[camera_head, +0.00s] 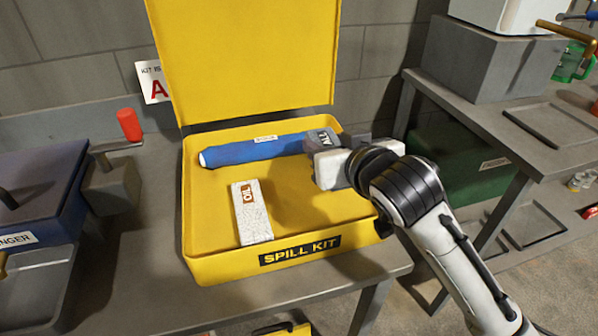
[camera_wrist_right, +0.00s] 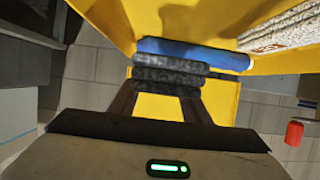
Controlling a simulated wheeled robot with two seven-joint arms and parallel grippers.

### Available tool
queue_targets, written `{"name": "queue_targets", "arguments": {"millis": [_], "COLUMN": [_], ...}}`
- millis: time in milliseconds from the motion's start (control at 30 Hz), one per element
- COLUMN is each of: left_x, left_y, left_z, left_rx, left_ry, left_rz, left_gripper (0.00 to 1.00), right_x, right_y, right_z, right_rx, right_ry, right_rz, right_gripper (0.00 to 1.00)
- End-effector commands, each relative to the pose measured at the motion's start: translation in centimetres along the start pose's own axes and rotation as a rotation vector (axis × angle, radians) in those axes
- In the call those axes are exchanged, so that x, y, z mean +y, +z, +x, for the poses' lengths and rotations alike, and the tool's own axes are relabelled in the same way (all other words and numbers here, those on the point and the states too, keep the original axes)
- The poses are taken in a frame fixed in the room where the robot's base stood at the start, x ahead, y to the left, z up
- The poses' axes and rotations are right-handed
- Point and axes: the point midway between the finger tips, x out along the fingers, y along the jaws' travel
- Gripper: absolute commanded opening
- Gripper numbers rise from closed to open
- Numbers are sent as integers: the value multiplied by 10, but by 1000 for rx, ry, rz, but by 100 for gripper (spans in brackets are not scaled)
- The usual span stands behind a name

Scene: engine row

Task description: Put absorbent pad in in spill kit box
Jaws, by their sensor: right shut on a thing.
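The yellow spill kit box (camera_head: 262,263) stands open on the bench, its lid (camera_head: 245,60) upright at the back. The pad also shows across the fingertips in the right wrist view (camera_wrist_right: 170,76). It is at the right end of a blue roll (camera_head: 250,150); whether it touches the roll or box floor is unclear. A white speckled pad (camera_head: 252,212) marked OIL lies in the box. My left gripper is not in view.
A shelf unit at right holds a grey block (camera_head: 480,65) and a green bin (camera_head: 460,165). The box's front middle is clear.

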Motion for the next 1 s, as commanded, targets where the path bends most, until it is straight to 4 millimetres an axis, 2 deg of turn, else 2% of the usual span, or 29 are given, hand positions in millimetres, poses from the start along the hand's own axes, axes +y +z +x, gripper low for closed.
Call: {"name": "queue_targets", "arguments": {"millis": [33,100,267,500,600,967,1000], "left_x": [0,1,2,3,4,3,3], "left_y": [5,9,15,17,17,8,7], "left_z": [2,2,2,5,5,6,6], "left_rx": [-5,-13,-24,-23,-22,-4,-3], "left_ry": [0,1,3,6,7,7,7], "left_rz": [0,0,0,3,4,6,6], "left_gripper": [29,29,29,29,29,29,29], "right_x": [0,1,0,1,0,0,0], "right_y": [13,23,36,71,77,80,79], "right_z": [4,9,14,29,31,32,32], "right_rx": [-5,-5,-2,-3,-1,-1,0], "right_ry": [1,2,1,2,1,1,1], "right_rz": [-2,-1,-1,-1,-1,0,-1], "right_gripper": [22,22,22,22,22,22,50]}}
